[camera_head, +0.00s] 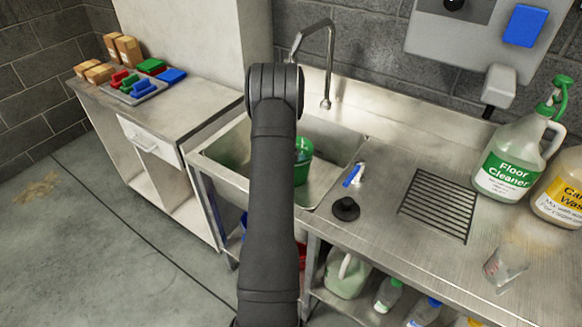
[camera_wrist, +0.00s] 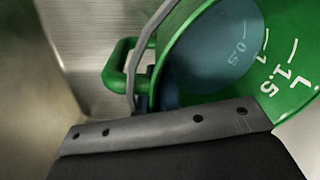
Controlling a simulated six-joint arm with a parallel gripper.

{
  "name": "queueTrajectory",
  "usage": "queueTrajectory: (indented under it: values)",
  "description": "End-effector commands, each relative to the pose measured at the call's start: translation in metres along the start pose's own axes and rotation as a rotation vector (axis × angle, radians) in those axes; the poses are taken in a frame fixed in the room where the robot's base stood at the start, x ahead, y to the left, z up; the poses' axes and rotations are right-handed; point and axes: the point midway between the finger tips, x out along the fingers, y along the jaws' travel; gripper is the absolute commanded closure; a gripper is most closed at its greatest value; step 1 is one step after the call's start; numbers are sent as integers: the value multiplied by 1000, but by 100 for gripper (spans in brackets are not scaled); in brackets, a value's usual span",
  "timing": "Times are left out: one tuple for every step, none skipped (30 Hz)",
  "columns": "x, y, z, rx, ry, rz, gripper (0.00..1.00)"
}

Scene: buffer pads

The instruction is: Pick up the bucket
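The green bucket (camera_head: 302,168) stands in the sink, partly hidden behind my arm in the head view. The wrist view looks into the bucket (camera_wrist: 283,88) from close up. White marks for 0.5, 1 and 1.5 L show on its inner wall, and its inside bottom looks blue-grey. A green hand grip (camera_wrist: 119,68) and a thin grey wire handle show at its left side. My gripper (camera_wrist: 165,135) is at the near edge of the bucket, against or just above it. Its fingers are mostly hidden, so I cannot tell whether they hold the handle.
The steel sink (camera_head: 336,187) has a tall faucet (camera_head: 328,62) behind it. More green shows in the sink left of my arm. A blue-and-white brush (camera_head: 354,174), a black stopper (camera_head: 346,208), a drain grate (camera_head: 438,204) and a floor cleaner jug (camera_head: 512,160) are to the right.

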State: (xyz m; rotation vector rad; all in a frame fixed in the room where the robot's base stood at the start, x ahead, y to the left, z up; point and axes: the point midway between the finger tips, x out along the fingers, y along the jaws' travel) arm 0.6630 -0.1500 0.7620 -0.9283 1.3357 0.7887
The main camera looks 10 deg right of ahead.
Motion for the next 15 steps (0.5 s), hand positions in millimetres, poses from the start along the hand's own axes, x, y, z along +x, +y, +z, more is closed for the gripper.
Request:
queueTrajectory:
  values:
    - [-3, -3, 1, 0, -2, -7, 100]
    - [-3, -3, 1, 0, -2, -7, 100]
    - [-2, -2, 1, 0, -2, -7, 100]
    - [-2, -2, 0, 0, -1, -7, 100]
    - [-2, -2, 0, 0, -1, -6, 100]
    - [-2, -2, 0, 0, -1, -6, 100]
    - [-2, -2, 0, 0, -1, -6, 100]
    - [-2, -2, 0, 0, -1, -6, 100]
    - [-3, -2, 0, 0, -1, -6, 100]
    - [-3, -2, 0, 0, -1, -6, 100]
    - [-4, -2, 0, 0, -1, -6, 100]
    - [-4, -2, 0, 0, -1, -6, 100]
    - [-5, -2, 0, 0, -1, -6, 100]
    - [-6, -3, 0, 0, -1, -6, 100]
    - [-7, -3, 0, 0, -1, -6, 100]
